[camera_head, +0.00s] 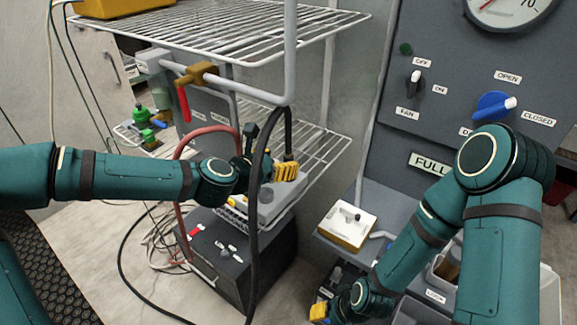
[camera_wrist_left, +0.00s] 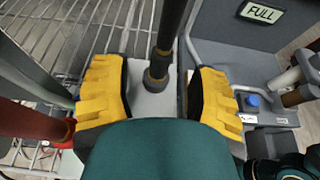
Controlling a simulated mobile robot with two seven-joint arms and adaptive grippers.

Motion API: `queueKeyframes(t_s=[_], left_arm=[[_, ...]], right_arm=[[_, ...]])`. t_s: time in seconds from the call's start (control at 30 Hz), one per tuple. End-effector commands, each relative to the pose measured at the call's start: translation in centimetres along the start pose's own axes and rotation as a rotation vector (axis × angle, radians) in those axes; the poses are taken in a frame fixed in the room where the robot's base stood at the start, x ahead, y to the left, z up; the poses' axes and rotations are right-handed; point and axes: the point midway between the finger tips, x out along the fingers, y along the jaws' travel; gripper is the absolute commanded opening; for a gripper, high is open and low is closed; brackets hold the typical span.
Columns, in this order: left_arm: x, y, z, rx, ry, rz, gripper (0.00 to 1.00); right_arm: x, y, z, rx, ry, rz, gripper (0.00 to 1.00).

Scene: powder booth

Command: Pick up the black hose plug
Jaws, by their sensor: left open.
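The black hose plug (camera_wrist_left: 158,66) stands upright on top of a light grey box (camera_wrist_left: 150,104) in the left wrist view. It is between the two yellow finger pads of my left gripper (camera_wrist_left: 160,92), with visible gaps on both sides. The left gripper is open. In the head view, my left gripper (camera_head: 284,171) is over the grey box (camera_head: 268,205), and its fingers mostly hide the plug. My right gripper (camera_head: 322,311) is low at the bottom edge, with only a yellow part showing; its opening is unclear.
A wire shelf (camera_head: 320,150) surrounds the grey box. A red hose (camera_head: 185,150) and a hanging black hose (camera_head: 254,240) pass close to my left arm. A dark control box (camera_head: 222,262) stands below. The grey panel (camera_head: 440,110) is at right.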

Motion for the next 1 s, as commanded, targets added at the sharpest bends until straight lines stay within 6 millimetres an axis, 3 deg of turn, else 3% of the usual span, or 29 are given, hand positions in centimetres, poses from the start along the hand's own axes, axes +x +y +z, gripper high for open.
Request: queueKeyframes(t_s=[0.27, 0.6, 0.9, 0.93, 1.0], left_arm=[[1.6, -0.1, 0.0, 0.001, 0.0, -0.001, 0.59], [5.8, -0.2, 0.3, 0.001, 0.001, -0.001, 0.59], [6.2, -0.1, 0.3, 0.001, 0.001, 0.0, 0.59], [6.2, -0.1, 0.3, 0.001, 0.001, 0.0, 0.57], [6.2, -0.1, 0.3, 0.001, 0.001, 0.0, 0.33]], right_arm=[[0.2, 0.1, -0.1, 0.0, 0.002, 0.0, 0.47], [0.7, 0.3, -0.1, -0.001, 0.004, 0.0, 0.47], [0.7, 0.3, -0.1, -0.001, 0.005, 0.0, 0.47], [0.7, 0.3, -0.1, -0.001, 0.005, 0.0, 0.47], [0.7, 0.3, -0.1, -0.001, 0.005, 0.0, 0.47]])
